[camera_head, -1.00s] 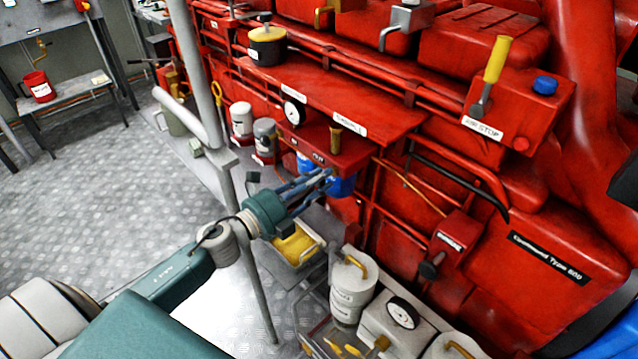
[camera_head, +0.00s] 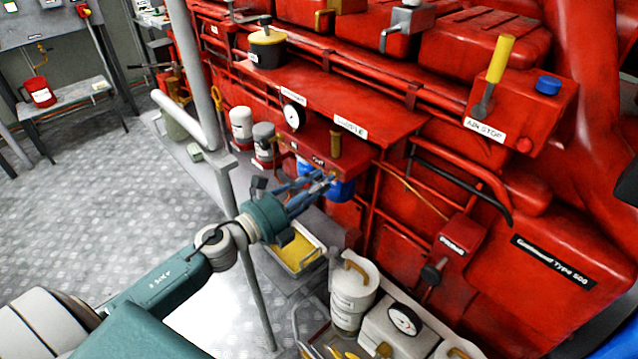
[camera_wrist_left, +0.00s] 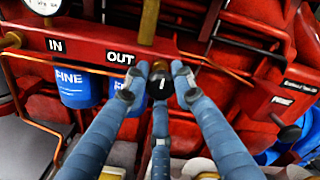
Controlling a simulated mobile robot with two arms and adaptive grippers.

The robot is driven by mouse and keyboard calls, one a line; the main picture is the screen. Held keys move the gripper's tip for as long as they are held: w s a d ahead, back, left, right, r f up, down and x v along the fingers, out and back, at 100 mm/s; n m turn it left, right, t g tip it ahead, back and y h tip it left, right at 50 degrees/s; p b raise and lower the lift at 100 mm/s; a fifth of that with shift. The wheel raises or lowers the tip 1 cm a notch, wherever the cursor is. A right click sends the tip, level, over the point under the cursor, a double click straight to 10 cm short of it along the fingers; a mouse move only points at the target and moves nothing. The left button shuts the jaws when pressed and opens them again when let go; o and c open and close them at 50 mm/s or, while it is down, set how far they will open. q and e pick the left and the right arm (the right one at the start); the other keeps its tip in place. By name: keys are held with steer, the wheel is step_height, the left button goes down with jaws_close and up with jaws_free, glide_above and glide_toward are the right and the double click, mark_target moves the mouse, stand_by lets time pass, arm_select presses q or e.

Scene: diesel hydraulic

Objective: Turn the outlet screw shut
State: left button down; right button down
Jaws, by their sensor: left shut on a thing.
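The outlet screw shows in the left wrist view as a dark round knob (camera_wrist_left: 160,88) with a white mark, below the "OUT" label (camera_wrist_left: 121,58) on the red filter head. My left gripper (camera_wrist_left: 158,82) has its blue-grey fingers around this knob and is shut on it. In the head view my left gripper (camera_head: 328,181) reaches under the front edge of the red filter housing (camera_head: 330,152), where its fingers hide the knob. Two blue filters (camera_wrist_left: 78,88) hang under the housing, one below "IN" and one behind the fingers. My right gripper is not in view.
A grey upright post (camera_head: 255,290) with a rail stands close by my left arm. A yellow-filled tray (camera_head: 298,250) lies below the hand. White canisters (camera_head: 352,290) and a gauge box (camera_head: 400,322) stand to the right. Open plate floor (camera_head: 100,210) lies left.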

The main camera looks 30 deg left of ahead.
arm_select(q)
steer(key=shift+w+a+r, duration=0.15)
steer(key=shift+a+r, duration=0.1)
steer(key=shift+r, duration=0.1)
steer(key=c, duration=1.6)
jaws_free()
steer(key=shift+o, duration=0.8)
steer(key=shift+f, duration=0.15)
steer(key=v, duration=1.2)
